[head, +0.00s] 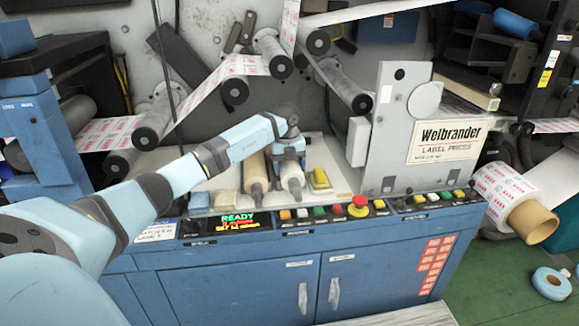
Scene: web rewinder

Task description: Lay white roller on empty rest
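A white roller (293,180) lies lengthwise on the press's pale top, its near end towards me. My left arm comes in from the left, and its gripper (289,158) is right over the white roller's far part, hiding it. I cannot tell whether the fingers are closed on it or whether it is lifted. A tan roller (256,176) lies parallel just left of it. Pale blocks (228,202) stand left of the tan roller at the front edge and look like an unoccupied rest. My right gripper is not in view.
A yellow block (319,178) sits close right of the white roller. The label press panel (392,130) stands further right. Web rollers (278,66) hang above and behind. The button row with a red stop knob (358,206) runs along the front edge.

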